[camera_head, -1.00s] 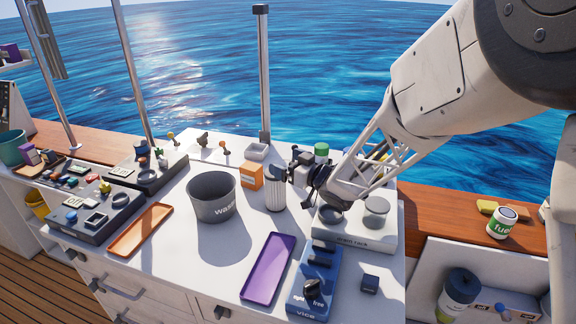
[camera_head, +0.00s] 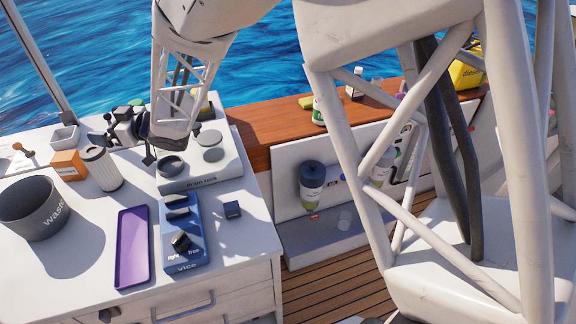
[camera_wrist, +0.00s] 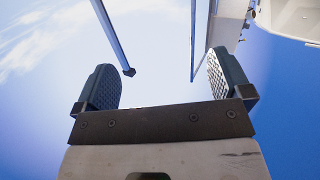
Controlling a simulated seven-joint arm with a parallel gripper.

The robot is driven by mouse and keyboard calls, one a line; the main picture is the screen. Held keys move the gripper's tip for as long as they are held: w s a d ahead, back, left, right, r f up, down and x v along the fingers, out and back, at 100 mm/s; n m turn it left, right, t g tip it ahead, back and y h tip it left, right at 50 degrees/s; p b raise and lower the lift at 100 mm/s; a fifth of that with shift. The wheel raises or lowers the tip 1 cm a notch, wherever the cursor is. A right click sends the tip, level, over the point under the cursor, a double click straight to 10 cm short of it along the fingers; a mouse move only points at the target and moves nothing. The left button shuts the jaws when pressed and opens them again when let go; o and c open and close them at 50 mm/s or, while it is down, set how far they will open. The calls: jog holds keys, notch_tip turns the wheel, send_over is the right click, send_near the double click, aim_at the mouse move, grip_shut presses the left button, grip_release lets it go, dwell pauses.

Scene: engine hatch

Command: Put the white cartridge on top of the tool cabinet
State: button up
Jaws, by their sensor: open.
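The white cartridge (camera_head: 102,168) is a ribbed white cylinder with a dark-rimmed top. It stands upright on the white worktop of a drawer cabinet (camera_head: 235,292), between the waste bin and the rack; I cannot tell whether this is the tool cabinet. My gripper shows in the wrist view (camera_wrist: 162,75), with two dark, ribbed fingers wide apart and only sky and poles between them. It is open and empty. In the head view my arm comes down behind the rack, right of the cartridge and apart from it. The fingers are hard to make out there among dark parts.
A grey waste bin (camera_head: 35,212), an orange box (camera_head: 69,165), a purple tray (camera_head: 132,247), a blue vice block (camera_head: 184,232), a small dark cube (camera_head: 232,210) and a white rack (camera_head: 205,172) crowd the worktop. A wooden ledge (camera_head: 270,127) runs behind, holding bottles.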

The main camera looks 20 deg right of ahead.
jog(key=d+r+m+t+h, duration=0.45)
jog(key=d+h, duration=0.35)
jog(key=d, duration=0.7)
jog(key=s+d+r+m+g+h, duration=0.1)
jog(key=s+d+m+h, duration=0.1)
jog(key=s+d+h, duration=0.3)
jog(key=s+d+r+m+g, duration=0.1)
jog(key=s+d+m, duration=0.15)
jog(key=d, duration=0.55)
jog(key=s+d+m+g+h, duration=0.1)
jog(key=s+d+g, duration=0.3)
jog(key=s, duration=1)
jog(key=s+d+f+m+g+h, duration=0.1)
jog(key=s+d+g, duration=0.3)
jog(key=s, duration=1.1)
jog(key=d+m, duration=0.1)
jog(key=d, duration=0.2)
jog(key=shift+f+m, duration=0.15)
jog(key=shift+m, duration=0.15)
